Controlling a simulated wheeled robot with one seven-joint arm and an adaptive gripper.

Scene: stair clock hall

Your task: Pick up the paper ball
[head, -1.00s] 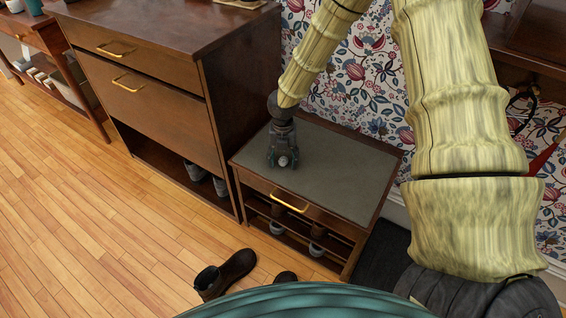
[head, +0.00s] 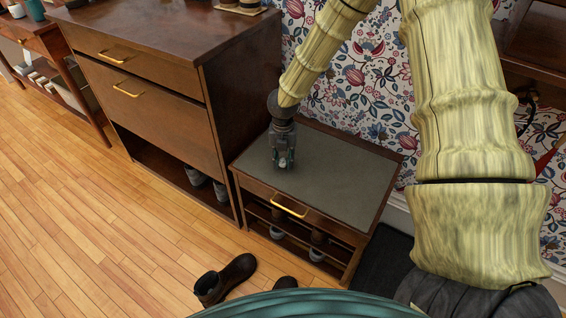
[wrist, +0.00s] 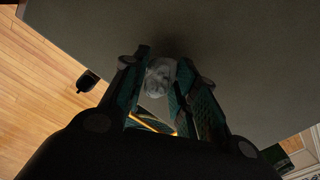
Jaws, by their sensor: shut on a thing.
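The paper ball (wrist: 159,76) is a small, whitish crumpled lump between my two fingers in the wrist view. In the head view the paper ball (head: 283,163) is a small pale spot at the fingertips. My gripper (head: 283,160) points down over the grey top of the low cabinet (head: 335,183), near its left side. In the wrist view my gripper (wrist: 160,82) is shut on the ball, with a finger on each side of it. I cannot tell whether the ball touches the cabinet top.
A taller brown cabinet (head: 235,95) stands close on the left of the low one. The patterned wall (head: 385,90) is behind. The rest of the grey top is clear.

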